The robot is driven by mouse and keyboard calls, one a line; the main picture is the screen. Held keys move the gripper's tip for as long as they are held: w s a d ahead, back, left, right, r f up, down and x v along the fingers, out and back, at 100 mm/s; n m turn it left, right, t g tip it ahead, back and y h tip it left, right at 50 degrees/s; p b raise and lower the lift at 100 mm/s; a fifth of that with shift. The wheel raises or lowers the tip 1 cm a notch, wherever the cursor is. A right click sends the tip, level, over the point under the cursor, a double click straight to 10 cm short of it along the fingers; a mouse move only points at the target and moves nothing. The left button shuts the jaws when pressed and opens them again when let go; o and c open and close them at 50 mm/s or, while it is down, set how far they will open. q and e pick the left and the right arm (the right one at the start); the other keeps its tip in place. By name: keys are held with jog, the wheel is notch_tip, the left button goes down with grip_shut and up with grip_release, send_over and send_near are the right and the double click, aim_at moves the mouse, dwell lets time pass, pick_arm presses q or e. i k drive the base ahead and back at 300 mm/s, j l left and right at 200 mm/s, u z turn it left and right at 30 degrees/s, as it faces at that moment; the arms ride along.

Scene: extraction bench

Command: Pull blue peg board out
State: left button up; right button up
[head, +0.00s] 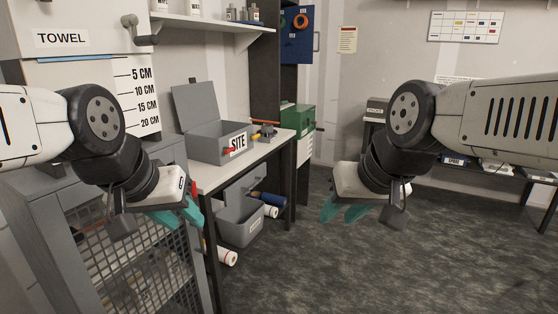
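The blue peg board (296,48) is upright at the back, beside a tall dark cabinet frame. An orange ring-shaped item (301,21) hangs on it, and a pale handle (316,41) shows at its right edge. My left gripper (181,214) has teal fingers, open and empty, in front of the grey bench. My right gripper (342,211) is open and empty above the floor. Both are well in front of and below the board, not touching it.
A bench (213,178) holds an open grey SITE box (208,146). A green box (298,119) stands near the board. A grey bin (241,222) and rolls are below the bench. A mesh-front cabinet (58,236) is at left. The middle floor (290,265) is clear.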

aim_at(296, 44)
jog(key=i+l+z, duration=0.1)
jog(key=i+z, duration=0.4)
jog(key=i, duration=1.6)
